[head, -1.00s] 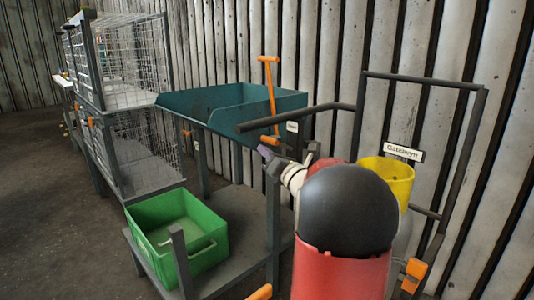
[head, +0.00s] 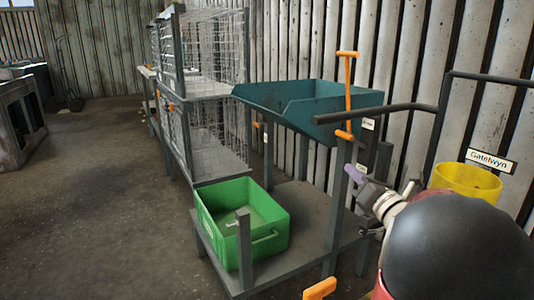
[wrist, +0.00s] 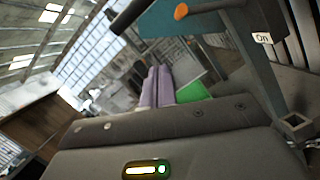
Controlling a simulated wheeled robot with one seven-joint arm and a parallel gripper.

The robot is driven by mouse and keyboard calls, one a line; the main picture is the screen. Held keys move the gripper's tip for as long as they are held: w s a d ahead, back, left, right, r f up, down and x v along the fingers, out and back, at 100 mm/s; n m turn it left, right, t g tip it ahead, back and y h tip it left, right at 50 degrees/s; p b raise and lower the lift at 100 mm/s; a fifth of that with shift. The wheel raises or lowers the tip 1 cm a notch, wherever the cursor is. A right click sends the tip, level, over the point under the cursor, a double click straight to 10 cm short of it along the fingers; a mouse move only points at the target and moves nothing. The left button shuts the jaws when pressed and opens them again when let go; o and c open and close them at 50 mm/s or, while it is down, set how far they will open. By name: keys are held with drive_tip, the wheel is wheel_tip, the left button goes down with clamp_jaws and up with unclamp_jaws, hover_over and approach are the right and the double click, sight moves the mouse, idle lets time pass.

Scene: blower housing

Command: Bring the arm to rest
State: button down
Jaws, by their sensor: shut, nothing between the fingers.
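My gripper (head: 354,172) shows in the head view at the lower right, with purple fingertips in front of the cart's grey post. It is shut and empty. In the wrist view the two purple fingers (wrist: 158,87) lie side by side, touching. My arm is folded close to my body, and a large dark rounded part of me hides much of it. The gripper points toward the workstation with the teal tray (head: 300,103).
A green crate (head: 215,235) sits on the low grey shelf left of my gripper. An orange T-handle (head: 348,95) stands by the tray. A yellow bucket (head: 466,180) is at the right by a dark tube frame (head: 440,125). Wire cages (head: 215,60) stand behind. The floor (head: 110,200) at left is clear.

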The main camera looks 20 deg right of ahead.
drive_tip(key=s+a+f+n+g+y, duration=0.25)
drive_tip(key=a+n, duration=0.35)
drive_tip(key=a, duration=0.3)
drive_tip(key=s+a+f+n+g+y, duration=0.1)
drive_tip(key=a+n+g+y, duration=0.25)
drive_tip(key=a+n, duration=0.45)
drive_tip(key=s+a+f+n+g+y, duration=0.15)
drive_tip(key=a+n+g, duration=0.3)
drive_tip(key=a, duration=0.45)
drive_tip(key=s+a+f+n+g+h, duration=0.3)
drive_tip(key=s+a+f+n+g, duration=0.25)
drive_tip(key=s+n, duration=0.5)
drive_tip(key=s+d+n+h, duration=0.1)
drive_tip(key=n, duration=0.3)
drive_tip(key=s+d+f+n+h, duration=0.1)
drive_tip(key=n+h, duration=0.1)
drive_tip(key=n, duration=0.2)
drive_tip(key=s+d+n+t+h, duration=0.1)
drive_tip(key=s+n+h, duration=0.1)
drive_tip(key=n, duration=0.2)
drive_tip(key=shift+d+f+p, duration=0.3)
drive_tip(key=shift+d, duration=0.1)
